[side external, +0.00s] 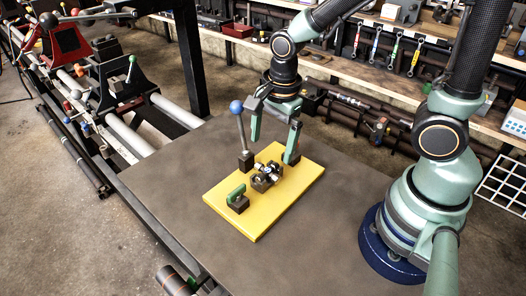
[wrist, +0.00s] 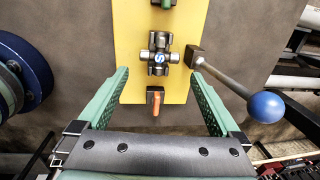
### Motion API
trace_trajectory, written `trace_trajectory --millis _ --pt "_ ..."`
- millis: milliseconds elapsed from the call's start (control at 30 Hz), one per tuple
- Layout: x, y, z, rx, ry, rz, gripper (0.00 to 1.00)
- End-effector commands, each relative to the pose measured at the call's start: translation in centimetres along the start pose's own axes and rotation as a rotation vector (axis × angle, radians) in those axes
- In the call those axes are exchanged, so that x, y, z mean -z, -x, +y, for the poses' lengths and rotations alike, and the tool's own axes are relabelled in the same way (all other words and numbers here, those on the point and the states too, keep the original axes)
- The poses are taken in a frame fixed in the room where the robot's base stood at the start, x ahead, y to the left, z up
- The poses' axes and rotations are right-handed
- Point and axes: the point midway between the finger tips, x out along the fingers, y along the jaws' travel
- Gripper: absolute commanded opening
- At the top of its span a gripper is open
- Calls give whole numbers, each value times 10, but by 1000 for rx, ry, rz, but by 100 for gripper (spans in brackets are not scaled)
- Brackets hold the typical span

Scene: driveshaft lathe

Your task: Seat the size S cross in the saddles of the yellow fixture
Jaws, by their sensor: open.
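The yellow fixture (side external: 225,210) lies flat on the grey table; it also shows in the wrist view (wrist: 130,30). The metal cross (side external: 268,172) is at the fixture's middle, on a dark saddle block (side external: 262,184). In the wrist view the cross (wrist: 159,45) bears a blue disc with a white S. Its arms look level, but I cannot tell whether they are fully down in the saddles. My gripper (side external: 271,149) is open and empty above the fixture, apart from the cross. In the wrist view the cross lies between and just beyond my fingertips (wrist: 161,72).
A lever with a blue ball (side external: 237,107) stands beside the cross; its ball (wrist: 268,107) is outside my finger in the wrist view. A green-handled clamp (side external: 237,197) is at the fixture's near end. An orange-handled clamp (wrist: 156,103) sits between my fingers. The table front is clear.

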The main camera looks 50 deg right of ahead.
Motion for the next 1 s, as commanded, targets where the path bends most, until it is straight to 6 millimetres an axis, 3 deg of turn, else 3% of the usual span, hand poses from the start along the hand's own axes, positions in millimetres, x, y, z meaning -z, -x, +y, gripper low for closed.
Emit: trace_trajectory --millis 100,433,733,1000 --pt "0 -16 1 -5 1 1 100" --pt "0 -35 1 -3 2 1 100" --pt "1 -70 1 -4 2 1 100" --pt "0 -79 0 1 2 0 100"
